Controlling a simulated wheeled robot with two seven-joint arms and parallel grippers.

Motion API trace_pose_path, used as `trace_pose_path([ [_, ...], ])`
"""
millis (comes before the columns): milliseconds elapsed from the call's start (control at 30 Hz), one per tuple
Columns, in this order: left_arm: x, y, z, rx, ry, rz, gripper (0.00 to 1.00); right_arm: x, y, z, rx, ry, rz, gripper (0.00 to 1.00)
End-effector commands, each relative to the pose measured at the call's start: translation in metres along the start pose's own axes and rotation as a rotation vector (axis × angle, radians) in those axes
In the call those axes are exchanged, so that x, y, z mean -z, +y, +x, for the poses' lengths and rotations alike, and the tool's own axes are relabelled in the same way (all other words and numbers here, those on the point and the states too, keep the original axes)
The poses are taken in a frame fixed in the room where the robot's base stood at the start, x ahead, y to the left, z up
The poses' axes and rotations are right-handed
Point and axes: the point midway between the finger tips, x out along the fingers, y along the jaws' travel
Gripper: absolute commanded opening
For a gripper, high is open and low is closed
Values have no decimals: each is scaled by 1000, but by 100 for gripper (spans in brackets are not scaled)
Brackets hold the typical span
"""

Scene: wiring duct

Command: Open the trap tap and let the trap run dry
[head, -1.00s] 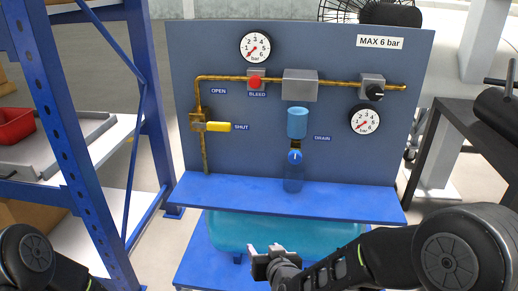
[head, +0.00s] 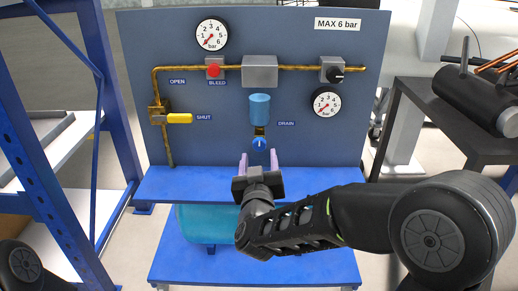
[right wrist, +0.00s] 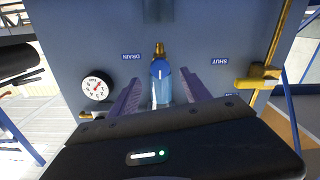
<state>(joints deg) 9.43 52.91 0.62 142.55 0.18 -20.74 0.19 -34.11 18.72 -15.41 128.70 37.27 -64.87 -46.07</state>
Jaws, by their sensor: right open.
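The blue trap bowl (head: 260,108) hangs under a grey block on the panel. Below it is the trap tap, a round blue knob (head: 259,143) with an upright white mark, next to the DRAIN label (head: 286,124). My right gripper (head: 258,158) is open and empty, just below and in front of the tap.
A yellow lever (head: 179,118) points sideways at the SHUT label. A red bleed button (head: 213,70), a black knob (head: 336,75) and two gauges (head: 212,35) (head: 327,102) are on the panel. The blue shelf (head: 190,184) runs below. A blue rack stands left, a dark table right.

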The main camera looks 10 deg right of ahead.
Motion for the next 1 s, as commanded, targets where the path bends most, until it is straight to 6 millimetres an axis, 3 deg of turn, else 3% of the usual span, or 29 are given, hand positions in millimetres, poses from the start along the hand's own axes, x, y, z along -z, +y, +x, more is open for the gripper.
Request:
trace_pose_path([
  [333,3,-6,10,4,8,-4,76,-2,0,50,-1,0,0,55],
  [700,4,-7,10,4,10,-5,76,0,0,57,1,-1,0,55],
  [1000,4,-7,10,4,10,-5,76,0,0,57,1,-1,0,31],
])
